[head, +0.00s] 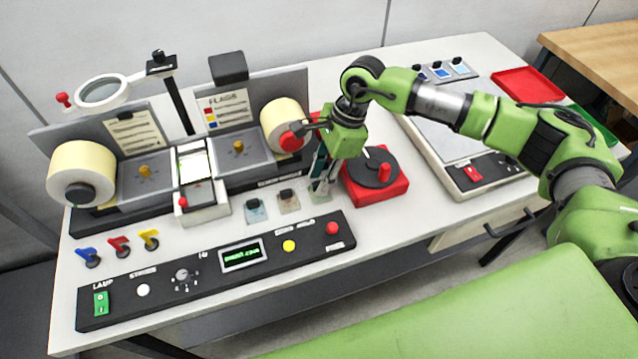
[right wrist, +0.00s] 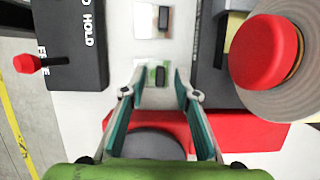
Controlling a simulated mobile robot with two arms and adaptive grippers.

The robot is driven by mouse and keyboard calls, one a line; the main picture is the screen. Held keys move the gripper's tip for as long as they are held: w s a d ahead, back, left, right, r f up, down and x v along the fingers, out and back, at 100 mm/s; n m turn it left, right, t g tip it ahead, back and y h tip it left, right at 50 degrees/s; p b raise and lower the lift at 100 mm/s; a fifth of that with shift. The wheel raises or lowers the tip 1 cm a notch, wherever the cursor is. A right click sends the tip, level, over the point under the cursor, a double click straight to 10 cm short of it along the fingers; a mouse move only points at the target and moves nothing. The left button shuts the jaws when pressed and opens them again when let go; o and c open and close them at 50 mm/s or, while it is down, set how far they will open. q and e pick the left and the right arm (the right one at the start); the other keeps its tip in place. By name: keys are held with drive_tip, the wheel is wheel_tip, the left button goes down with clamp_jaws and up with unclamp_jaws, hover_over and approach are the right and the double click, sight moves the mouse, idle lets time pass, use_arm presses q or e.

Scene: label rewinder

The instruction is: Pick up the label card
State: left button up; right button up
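Several small cards, each with a dark block on it, lie in a row on the white bench: a blue-tinted card (head: 256,213), a brownish card (head: 290,203) and a greenish card (right wrist: 151,68). Which one is the label card I cannot tell for sure. My right gripper (head: 320,182) points down over the greenish card and partly hides it in the head view. In the right wrist view its two fingers (right wrist: 160,84) are apart, with the greenish card showing between and beyond the tips. Nothing is held. My left gripper is not in view.
A red base (head: 375,190) with a dark disc stands close right of my right gripper. A label roll (head: 284,125) with a red hub is close behind. The black control panel (head: 215,270) lies in front. A scale (head: 450,150) stands at right.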

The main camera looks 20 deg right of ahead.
drive_tip(key=shift+f, duration=0.3)
clamp_jaws()
drive_tip(key=shift+r, duration=0.1)
